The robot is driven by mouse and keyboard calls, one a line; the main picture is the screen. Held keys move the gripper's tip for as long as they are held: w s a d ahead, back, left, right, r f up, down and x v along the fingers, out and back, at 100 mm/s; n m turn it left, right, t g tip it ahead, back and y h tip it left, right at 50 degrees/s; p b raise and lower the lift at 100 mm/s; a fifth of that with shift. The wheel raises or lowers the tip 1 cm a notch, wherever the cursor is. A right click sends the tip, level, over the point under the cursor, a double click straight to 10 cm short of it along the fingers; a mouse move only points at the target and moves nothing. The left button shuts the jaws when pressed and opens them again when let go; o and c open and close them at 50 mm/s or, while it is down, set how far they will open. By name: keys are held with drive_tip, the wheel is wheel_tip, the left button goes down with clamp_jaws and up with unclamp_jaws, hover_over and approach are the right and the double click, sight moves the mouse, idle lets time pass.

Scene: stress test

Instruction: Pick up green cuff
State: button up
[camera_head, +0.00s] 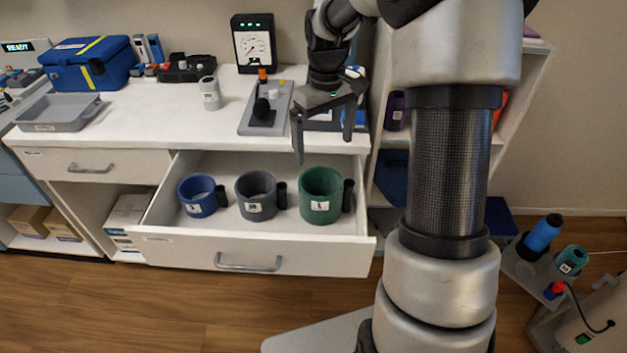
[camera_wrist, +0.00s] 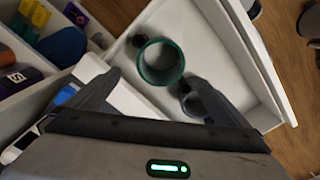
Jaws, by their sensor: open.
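The green cuff (camera_head: 320,197) stands in the open drawer (camera_head: 255,263), at the right end of a row of three cuffs. It has a white label and a black tube piece at its right side. The wrist view also shows the green cuff (camera_wrist: 160,62), seen from above, ahead of my fingers. My gripper (camera_head: 324,150) is open and empty, above the drawer's back edge and above the green cuff, apart from it. In the wrist view my gripper (camera_wrist: 160,98) has its fingers spread wide.
A grey cuff (camera_head: 256,196) stands left of the green one, and a blue cuff (camera_head: 202,196) farther left. The white counter (camera_head: 150,125) lies behind the drawer, with a grey tray (camera_head: 58,112) and a control panel (camera_head: 266,108). A shelf (camera_head: 515,100) stands at the right.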

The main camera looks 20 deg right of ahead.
wheel_tip(320, 180, down, 17)
drive_tip(key=b, duration=0.4)
drive_tip(key=shift+a+f+b, duration=0.15)
drive_tip(key=shift+f+b, duration=0.05)
drive_tip(key=shift+b, duration=0.2)
drive_tip(key=shift+r, duration=0.1)
drive_tip(key=c, duration=0.8)
wheel_tip(320, 180, up, 18)
drive_tip(key=p, duration=0.5)
drive_tip(key=shift+c, duration=0.2)
drive_tip(key=s+a+m, duration=0.4)
drive_tip(key=s+a, duration=0.1)
drive_tip(key=a, duration=0.2)
wheel_tip(320, 180, up, 8)
drive_tip(key=s+p, duration=0.2)
drive_tip(key=p, duration=1.6)
drive_tip(key=shift+s+r, duration=0.15)
drive_tip(key=shift+s, duration=0.1)
